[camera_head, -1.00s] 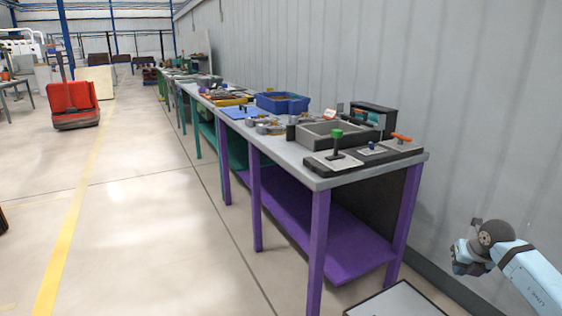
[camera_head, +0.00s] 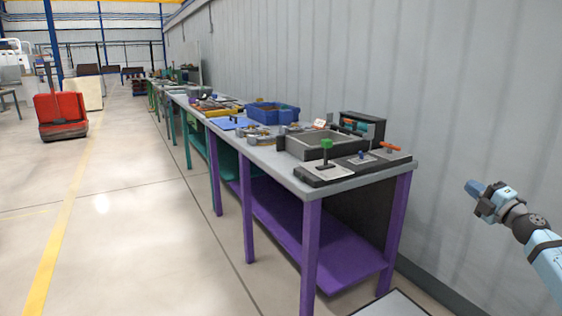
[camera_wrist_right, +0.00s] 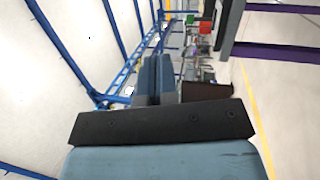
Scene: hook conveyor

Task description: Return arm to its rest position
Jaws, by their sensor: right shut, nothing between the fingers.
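My right gripper (camera_head: 472,188) is at the right side of the head view, to the right of the workbench and in front of the grey wall. It is raised, with its fingers pointing left. In the right wrist view the two blue-grey fingers (camera_wrist_right: 155,80) lie together, with nothing between them. My left gripper is not in view.
A long workbench with purple legs (camera_head: 311,245) runs along the grey corrugated wall (camera_head: 330,70). It carries a grey tray (camera_head: 320,146), a joystick panel (camera_head: 350,165) and a blue bin (camera_head: 272,113). A red cart (camera_head: 60,115) stands at the left. The floor left of the bench is clear.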

